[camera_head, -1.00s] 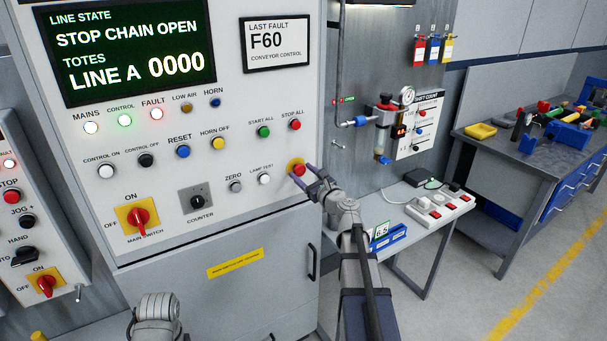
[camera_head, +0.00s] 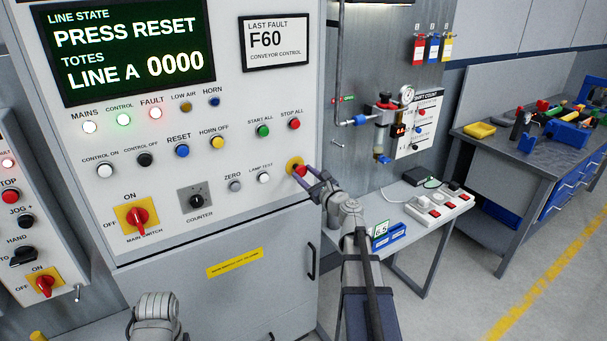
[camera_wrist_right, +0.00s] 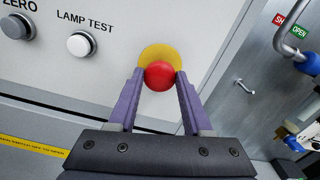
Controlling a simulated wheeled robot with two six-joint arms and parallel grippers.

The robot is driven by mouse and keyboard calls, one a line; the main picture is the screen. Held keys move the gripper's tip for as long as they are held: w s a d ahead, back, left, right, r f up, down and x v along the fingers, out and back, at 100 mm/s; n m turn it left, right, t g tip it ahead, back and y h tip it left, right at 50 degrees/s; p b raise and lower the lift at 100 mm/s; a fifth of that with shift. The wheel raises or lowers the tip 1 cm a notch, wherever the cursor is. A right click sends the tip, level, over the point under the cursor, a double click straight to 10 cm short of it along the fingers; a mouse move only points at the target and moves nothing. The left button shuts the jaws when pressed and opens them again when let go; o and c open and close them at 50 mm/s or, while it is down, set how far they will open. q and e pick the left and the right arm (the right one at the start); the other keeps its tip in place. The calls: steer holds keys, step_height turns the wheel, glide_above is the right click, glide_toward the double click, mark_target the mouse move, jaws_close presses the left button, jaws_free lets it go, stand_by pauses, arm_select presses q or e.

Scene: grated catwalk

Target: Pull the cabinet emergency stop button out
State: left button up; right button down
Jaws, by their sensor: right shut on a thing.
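The emergency stop button (camera_head: 300,170) is a red mushroom head in front of a yellow disc (camera_head: 293,162), low on the right side of the cabinet (camera_head: 300,225). My right gripper (camera_head: 306,172) is shut on the red head. In the right wrist view the red head (camera_wrist_right: 160,75) sits between the purple fingertips, with the yellow disc (camera_wrist_right: 158,52) behind it. The cabinet screen (camera_head: 130,45) reads PRESS RESET. Part of my left arm shows at the bottom of the head view, but its gripper does not.
The lamp test button (camera_head: 264,177) and zero button (camera_head: 235,185) are left of the stop button. A pipe (camera_head: 336,70) and an air unit (camera_head: 384,125) are on the wall to the right. A small table (camera_head: 400,205) stands below them.

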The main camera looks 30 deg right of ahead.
steer(key=shift+c, duration=1.6)
jaws_free()
steer(key=shift+s, duration=0.15)
steer(key=shift+s, duration=0.15)
steer(key=s, duration=0.7)
steer(key=shift+s, duration=0.25)
steer(key=shift+d, duration=0.1)
